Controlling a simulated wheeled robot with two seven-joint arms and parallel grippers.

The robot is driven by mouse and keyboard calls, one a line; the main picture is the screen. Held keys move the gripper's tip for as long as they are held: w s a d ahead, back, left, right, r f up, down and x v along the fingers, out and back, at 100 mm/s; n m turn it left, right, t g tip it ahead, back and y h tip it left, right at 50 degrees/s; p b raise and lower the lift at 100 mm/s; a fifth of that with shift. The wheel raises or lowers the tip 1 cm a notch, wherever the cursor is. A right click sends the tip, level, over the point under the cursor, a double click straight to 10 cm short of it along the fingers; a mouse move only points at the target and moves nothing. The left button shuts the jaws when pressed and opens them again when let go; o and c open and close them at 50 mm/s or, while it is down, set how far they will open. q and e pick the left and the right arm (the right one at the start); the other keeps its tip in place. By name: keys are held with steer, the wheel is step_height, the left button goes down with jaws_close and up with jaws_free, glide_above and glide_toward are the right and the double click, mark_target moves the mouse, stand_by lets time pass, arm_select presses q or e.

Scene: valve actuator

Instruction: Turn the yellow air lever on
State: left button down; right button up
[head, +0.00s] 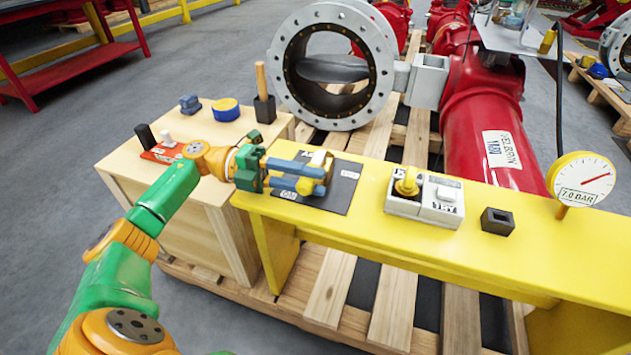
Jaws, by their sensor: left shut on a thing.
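The yellow air lever (319,158) stands on a dark plate (345,184) with white labels, on the left part of the yellow bench. My left gripper (322,180) reaches in from the left, low over the plate. Its two blue fingers are closed on the lever and hide its lower part. My right gripper is not in view.
On the yellow bench (555,265) are a box with a yellow knob (406,185), a white switch (446,193), a black block (497,221) and a gauge (582,180). A wooden box (225,225) with small items stands left. A large valve (333,70) stands behind.

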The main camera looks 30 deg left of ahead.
arm_select(q)
steer(key=c, duration=0.6)
jaws_free()
steer(key=shift+o, duration=0.2)
steer(key=shift+a, duration=0.15)
steer(key=b+v, duration=0.1)
steer(key=v, duration=0.4)
steer(key=shift+a+f, duration=0.1)
steer(key=shift+a, duration=0.25)
steer(key=shift+s+a, duration=0.25)
steer(key=shift+a, duration=0.25)
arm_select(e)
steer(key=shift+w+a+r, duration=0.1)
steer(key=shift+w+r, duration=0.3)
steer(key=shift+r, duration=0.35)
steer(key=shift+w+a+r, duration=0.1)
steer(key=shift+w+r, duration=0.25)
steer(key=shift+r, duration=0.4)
